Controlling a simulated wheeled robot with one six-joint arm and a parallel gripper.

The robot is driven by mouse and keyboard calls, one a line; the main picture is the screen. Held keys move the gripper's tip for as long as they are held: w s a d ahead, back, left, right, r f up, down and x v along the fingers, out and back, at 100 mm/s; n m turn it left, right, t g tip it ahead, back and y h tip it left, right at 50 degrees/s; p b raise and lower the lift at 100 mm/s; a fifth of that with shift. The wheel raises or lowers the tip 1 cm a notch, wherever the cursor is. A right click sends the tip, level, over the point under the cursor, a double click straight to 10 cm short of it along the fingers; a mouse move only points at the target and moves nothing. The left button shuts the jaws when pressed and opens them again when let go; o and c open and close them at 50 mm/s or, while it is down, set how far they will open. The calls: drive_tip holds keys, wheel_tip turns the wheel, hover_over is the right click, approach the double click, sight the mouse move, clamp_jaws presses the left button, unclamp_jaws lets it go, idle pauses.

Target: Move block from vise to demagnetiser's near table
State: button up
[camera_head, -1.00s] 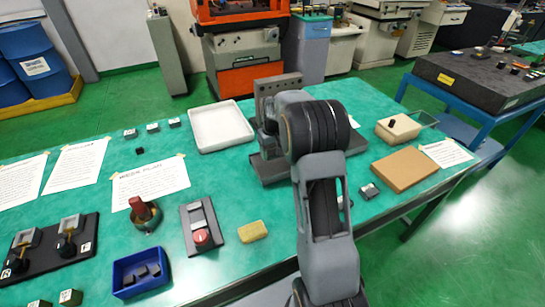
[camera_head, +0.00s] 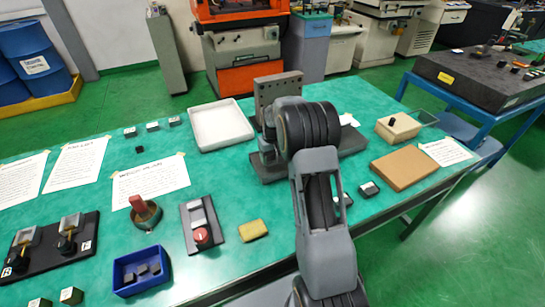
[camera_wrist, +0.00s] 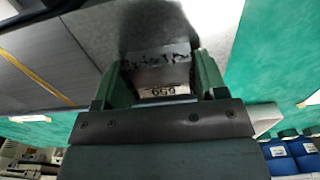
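My gripper (camera_wrist: 160,75) is in the wrist view, its two green fingers on either side of a small metal block (camera_wrist: 162,76) with a label that seems to read 650. The block fills most of the gap; I cannot tell whether both fingers press on it. In the head view my arm hides the gripper and the block, over a dark grey base plate with an upright holed plate (camera_head: 277,92). Two small vises (camera_head: 70,228) stand on a black board at the left. A grey unit with a red button (camera_head: 201,235), possibly the demagnetiser, lies at the front middle.
A white tray (camera_head: 221,143) lies left of the holed plate. A blue bin (camera_head: 126,289) with small dark blocks is at the front. A yellow sponge (camera_head: 252,231), a brown board (camera_head: 404,186) and a beige box (camera_head: 397,133) lie on the green table. Free room shows beside the white tray.

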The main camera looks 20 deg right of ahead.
sight(273, 157)
drive_tip(key=o, duration=0.4)
drive_tip(key=s+a+r, duration=0.1)
drive_tip(key=s+r, duration=0.1)
drive_tip(key=r, duration=0.6)
drive_tip(key=s+a+r, duration=0.1)
drive_tip(key=a+r, duration=0.1)
drive_tip(key=r, duration=0.5)
drive_tip(key=s+a+t, duration=0.1)
drive_tip(key=s+a, duration=0.2)
drive_tip(key=s, duration=0.4)
drive_tip(key=s+a+t, duration=0.1)
drive_tip(key=s+a, duration=0.1)
drive_tip(key=s, duration=0.6)
drive_tip(key=s+a+t, duration=0.1)
drive_tip(key=s+a, duration=0.2)
drive_tip(key=s, duration=0.4)
drive_tip(key=shift+s+a+t, duration=0.3)
drive_tip(key=shift+s+a, duration=0.05)
drive_tip(key=shift+r, duration=0.15)
